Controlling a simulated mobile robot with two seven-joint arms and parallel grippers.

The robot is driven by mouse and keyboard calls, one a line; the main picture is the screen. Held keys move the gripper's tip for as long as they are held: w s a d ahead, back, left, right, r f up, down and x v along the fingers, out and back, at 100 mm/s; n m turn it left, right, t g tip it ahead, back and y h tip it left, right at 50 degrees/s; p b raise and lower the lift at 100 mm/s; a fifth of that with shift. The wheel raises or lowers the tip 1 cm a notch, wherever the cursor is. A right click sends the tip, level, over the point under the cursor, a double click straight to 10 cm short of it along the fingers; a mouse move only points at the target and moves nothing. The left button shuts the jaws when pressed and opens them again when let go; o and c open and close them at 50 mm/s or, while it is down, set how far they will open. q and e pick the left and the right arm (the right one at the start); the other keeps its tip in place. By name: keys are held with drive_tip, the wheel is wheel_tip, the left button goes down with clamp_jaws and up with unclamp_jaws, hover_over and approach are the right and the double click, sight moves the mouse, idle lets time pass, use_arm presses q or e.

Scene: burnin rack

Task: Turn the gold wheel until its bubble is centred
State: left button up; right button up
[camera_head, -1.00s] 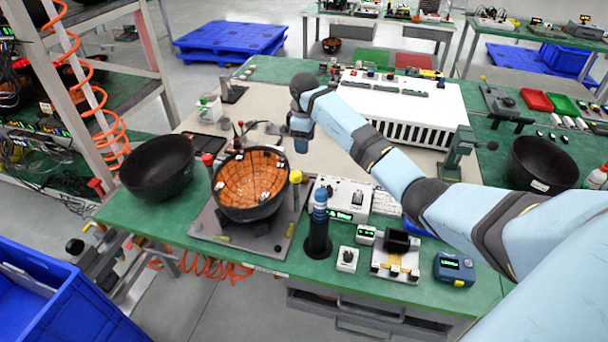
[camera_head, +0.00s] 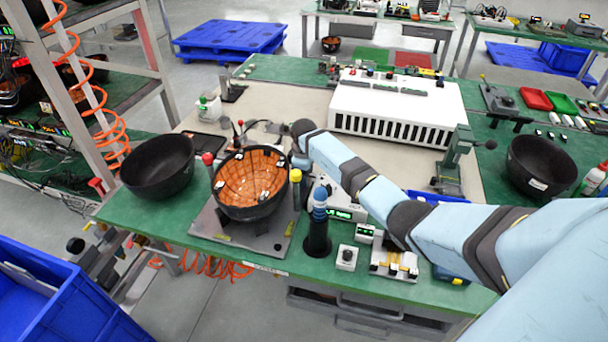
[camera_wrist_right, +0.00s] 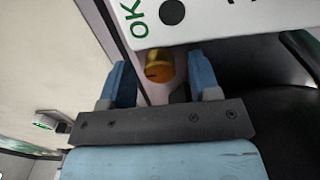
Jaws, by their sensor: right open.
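The gold wheel (camera_head: 295,176) tops a post at the right corner of the grey plate (camera_head: 222,235) that carries the dark bowl with an orange tiled inside (camera_head: 252,182). In the right wrist view the gold wheel (camera_wrist_right: 158,66) shows between the two blue fingers. My right gripper (camera_head: 300,161) is open, close above the gold wheel in the head view; its fingers (camera_wrist_right: 162,78) stand apart with a gap to either side of the wheel. I cannot make out a bubble. My left gripper is not in view.
A red-topped post (camera_head: 208,159) stands at the plate's left and a blue-topped black cylinder (camera_head: 319,215) at its right. A white panel marked OK (camera_wrist_right: 215,22) lies close to the fingers. A black bowl (camera_head: 160,168) stands on the left.

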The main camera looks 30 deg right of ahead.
drive_tip(key=shift+c, duration=0.5)
drive_tip(key=c, duration=0.8)
drive_tip(key=shift+c, duration=0.2)
drive_tip(key=shift+n, duration=0.3)
